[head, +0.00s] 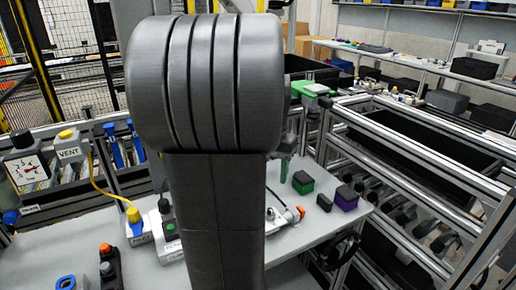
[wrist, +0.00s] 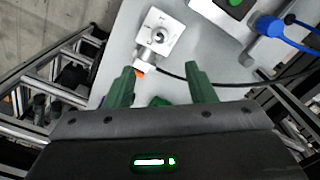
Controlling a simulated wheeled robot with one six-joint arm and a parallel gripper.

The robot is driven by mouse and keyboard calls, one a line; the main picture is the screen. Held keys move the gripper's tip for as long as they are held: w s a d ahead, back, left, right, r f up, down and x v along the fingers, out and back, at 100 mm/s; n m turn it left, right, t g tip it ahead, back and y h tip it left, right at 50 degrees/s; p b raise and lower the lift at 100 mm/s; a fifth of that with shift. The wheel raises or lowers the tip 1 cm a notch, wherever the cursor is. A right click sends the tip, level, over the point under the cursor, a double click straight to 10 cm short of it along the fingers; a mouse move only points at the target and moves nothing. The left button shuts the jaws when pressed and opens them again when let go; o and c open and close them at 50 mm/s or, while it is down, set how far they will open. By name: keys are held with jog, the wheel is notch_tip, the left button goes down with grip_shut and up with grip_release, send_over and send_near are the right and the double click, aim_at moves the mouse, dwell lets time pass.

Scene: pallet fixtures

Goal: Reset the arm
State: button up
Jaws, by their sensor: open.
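My arm fills the middle of the head view and hides much of the workbench (head: 75,245). My gripper (wrist: 160,84) shows in the wrist view with its two green fingers spread apart and nothing held between them. Past the fingertips is a white block with a round knob or socket (wrist: 160,36) on the grey benchtop, with an orange piece (wrist: 141,68) near the left finger. A black cable runs behind the fingers. In the head view my gripper is mostly hidden behind my arm.
A green-topped block (head: 303,182), a purple block (head: 346,196) and an orange-tipped connector (head: 299,212) lie on the bench's right part. A gauge (head: 27,168) and a yellow-capped VENT unit (head: 68,147) stand left. Metal-framed racks (head: 420,150) stand close on the right.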

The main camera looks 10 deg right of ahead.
notch_tip(320, 180, down, 14)
jog(key=shift+r, duration=0.15)
dwell(0.3)
jog(key=shift+r, duration=0.1)
